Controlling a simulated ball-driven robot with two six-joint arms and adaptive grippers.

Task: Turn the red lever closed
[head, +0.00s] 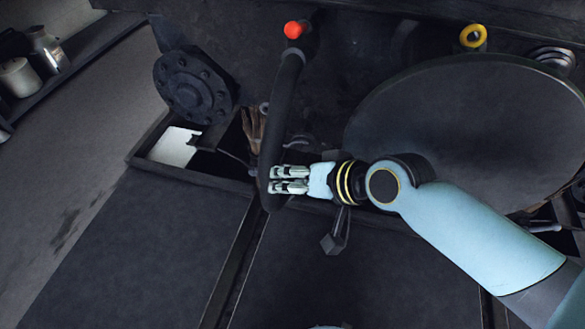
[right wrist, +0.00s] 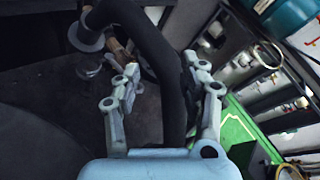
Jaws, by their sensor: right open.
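A long dark bar (head: 284,95) with a red-orange knob (head: 294,29) at its upper end hangs down in front of the dark machine in the head view. It is the only red-marked lever I see. My right gripper (head: 274,180) comes in from the right at the bar's lower end. In the right wrist view, the dark bar (right wrist: 155,50) passes between the two fingers of my open right gripper (right wrist: 160,72). I cannot tell whether either finger touches it. The red knob does not show there. My left gripper is not in view.
A bolted round flange (head: 193,86) is left of the bar. A large dark disc (head: 470,130) is behind my right arm. A yellow ring (head: 473,37) is at the upper right. A small dark pedal-like block (head: 335,240) is below the gripper. The floor at left is clear.

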